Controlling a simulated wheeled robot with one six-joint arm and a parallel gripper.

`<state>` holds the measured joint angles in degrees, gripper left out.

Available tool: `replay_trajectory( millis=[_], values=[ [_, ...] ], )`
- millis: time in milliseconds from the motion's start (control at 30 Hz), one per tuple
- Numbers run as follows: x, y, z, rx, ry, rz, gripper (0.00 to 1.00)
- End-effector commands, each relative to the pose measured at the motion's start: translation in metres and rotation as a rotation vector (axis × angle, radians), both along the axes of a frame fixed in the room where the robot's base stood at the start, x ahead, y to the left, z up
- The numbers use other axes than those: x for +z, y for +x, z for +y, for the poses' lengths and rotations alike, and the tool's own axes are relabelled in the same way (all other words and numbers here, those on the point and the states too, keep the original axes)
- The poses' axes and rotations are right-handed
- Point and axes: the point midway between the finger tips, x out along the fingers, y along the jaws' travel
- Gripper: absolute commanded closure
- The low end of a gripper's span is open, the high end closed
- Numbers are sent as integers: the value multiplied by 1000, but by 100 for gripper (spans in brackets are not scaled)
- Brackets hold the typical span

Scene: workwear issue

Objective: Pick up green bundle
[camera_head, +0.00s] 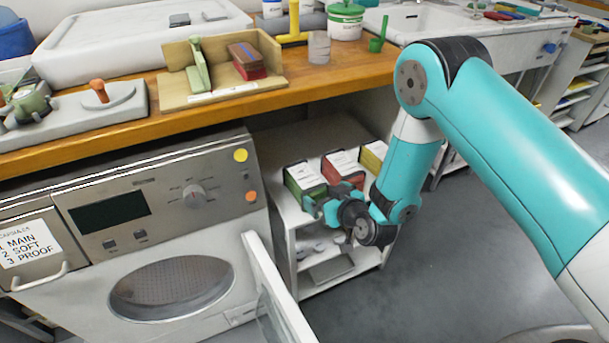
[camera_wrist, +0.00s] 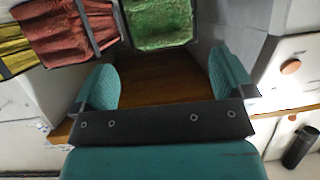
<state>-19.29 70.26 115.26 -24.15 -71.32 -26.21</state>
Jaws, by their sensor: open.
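The green bundle (camera_head: 301,176) has a white label on top and stands at the left of a row on a white shelf unit by the washing machine. In the wrist view it (camera_wrist: 160,22) is at the top centre, with dark straps along its sides. My gripper (camera_wrist: 164,62) is open and empty, its two teal fingers apart. The bundle appears just beyond the fingertips, roughly centred between them. In the head view my gripper (camera_head: 327,203) is at the bundle's front and hides part of it. I cannot tell whether they touch.
A red bundle (camera_head: 340,164) and a yellow bundle (camera_head: 374,152) stand to the right of the green one. In the wrist view the red (camera_wrist: 68,30) lies left of it. The washing machine's open door (camera_head: 272,290) juts out left of the shelf unit (camera_head: 310,292).

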Motion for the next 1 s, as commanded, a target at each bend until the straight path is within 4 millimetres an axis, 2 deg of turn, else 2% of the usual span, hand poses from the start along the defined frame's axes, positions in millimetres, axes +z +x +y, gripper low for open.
replay_trajectory(
  millis=[100, 367, 633, 933, 1000],
  values=[
    [-5, 11, 7, 4, 0, -1, 0],
    [-11, 25, 16, 2, 0, -1, 0],
    [-24, 56, 34, 1, 2, 0, 0],
    [-26, 61, 36, 1, 1, 1, 0],
    [-26, 61, 36, 1, 1, 1, 16]
  ],
)
